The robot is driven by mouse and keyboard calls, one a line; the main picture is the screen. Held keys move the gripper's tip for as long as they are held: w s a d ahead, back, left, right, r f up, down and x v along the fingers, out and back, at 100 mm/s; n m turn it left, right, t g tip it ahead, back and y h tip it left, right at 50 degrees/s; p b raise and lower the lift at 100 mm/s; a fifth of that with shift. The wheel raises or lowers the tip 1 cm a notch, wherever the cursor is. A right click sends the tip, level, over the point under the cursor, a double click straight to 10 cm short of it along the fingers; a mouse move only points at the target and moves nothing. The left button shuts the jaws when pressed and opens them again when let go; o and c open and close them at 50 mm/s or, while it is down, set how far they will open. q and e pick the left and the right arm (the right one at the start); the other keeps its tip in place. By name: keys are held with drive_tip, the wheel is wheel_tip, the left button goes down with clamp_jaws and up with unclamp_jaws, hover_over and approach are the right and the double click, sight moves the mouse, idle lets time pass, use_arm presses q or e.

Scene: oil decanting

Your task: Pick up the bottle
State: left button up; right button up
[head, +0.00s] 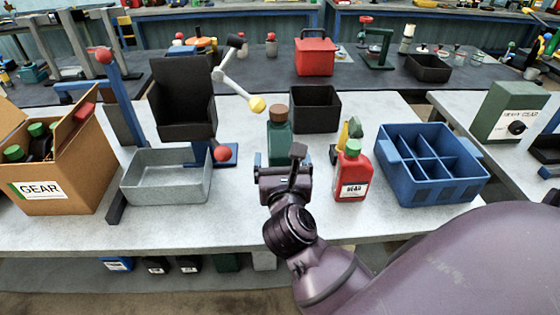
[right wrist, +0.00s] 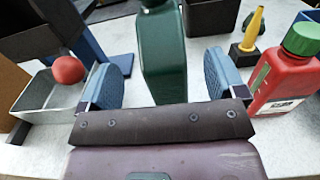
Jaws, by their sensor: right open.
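A dark green bottle (head: 279,140) with a brown cap stands upright on the grey table in the middle of the head view. It also shows at the upper centre of the right wrist view (right wrist: 162,52), its cap cut off by the frame. My right gripper (head: 282,165) is open in front of this bottle, with its two blue-padded fingers (right wrist: 165,80) on either side of the bottle's near end in the wrist view. A red bottle (head: 352,176) with a green cap stands to the right. My left gripper is not in view.
A grey tray (head: 166,195) and a lever stand with a red ball (head: 221,153) are to the left. A black bin (head: 315,113) stands behind the green bottle. A small yellow funnel (head: 343,135) and a blue divided crate (head: 432,187) are to the right. A cardboard box (head: 75,180) is far left.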

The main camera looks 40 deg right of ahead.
sight(281, 148)
drive_tip(key=shift+x, duration=3.3)
drive_tip(key=shift+f, duration=0.15)
clamp_jaws()
